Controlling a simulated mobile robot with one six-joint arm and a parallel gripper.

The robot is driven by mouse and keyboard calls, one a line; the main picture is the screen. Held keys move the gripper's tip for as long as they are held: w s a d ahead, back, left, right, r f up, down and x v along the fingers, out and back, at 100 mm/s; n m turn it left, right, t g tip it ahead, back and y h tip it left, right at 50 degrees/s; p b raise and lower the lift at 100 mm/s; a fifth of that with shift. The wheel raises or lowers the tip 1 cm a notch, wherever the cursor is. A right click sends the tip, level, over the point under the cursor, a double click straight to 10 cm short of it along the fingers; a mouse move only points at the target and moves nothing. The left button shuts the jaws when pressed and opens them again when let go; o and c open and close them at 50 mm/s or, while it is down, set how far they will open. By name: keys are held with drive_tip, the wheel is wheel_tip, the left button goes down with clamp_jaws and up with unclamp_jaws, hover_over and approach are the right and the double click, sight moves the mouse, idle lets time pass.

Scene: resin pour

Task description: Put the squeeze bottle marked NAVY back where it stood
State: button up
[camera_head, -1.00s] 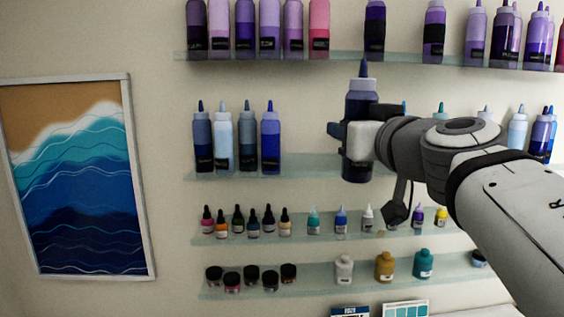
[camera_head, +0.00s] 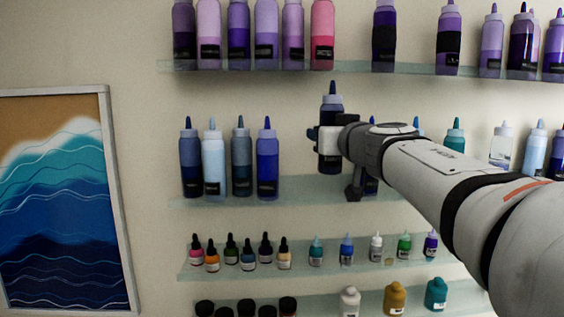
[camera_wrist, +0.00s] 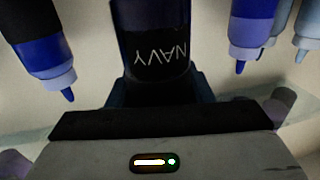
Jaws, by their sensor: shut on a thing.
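The squeeze bottle marked NAVY (camera_head: 330,158) is dark blue with a dark pointed cap and a black label. It is upright in front of the second shelf (camera_head: 300,190), in the gap between a blue bottle (camera_head: 267,160) on the left and a partly hidden blue bottle (camera_head: 370,184) on the right. Its base appears above the shelf's front edge; contact is unclear. My gripper (camera_head: 328,139) is shut around its middle. In the wrist view the label of the NAVY bottle (camera_wrist: 155,52) reads upside down between the jaws.
Neighbouring bottles, one on the left (camera_wrist: 45,60) and one on the right (camera_wrist: 248,35), flank it in the wrist view. A purple and pink bottle row (camera_head: 265,40) stands on the shelf above. Small dropper bottles (camera_head: 248,252) stand below. My arm hides part of the right side.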

drive_tip(key=w, duration=0.6)
wheel_tip(320, 180, down, 7)
drive_tip(key=b, duration=0.4)
drive_tip(key=shift+r+b, duration=0.1)
drive_tip(key=shift+b, duration=0.2)
drive_tip(key=shift+w, duration=0.35)
drive_tip(key=shift+f, duration=0.2)
drive_tip(key=o, duration=1)
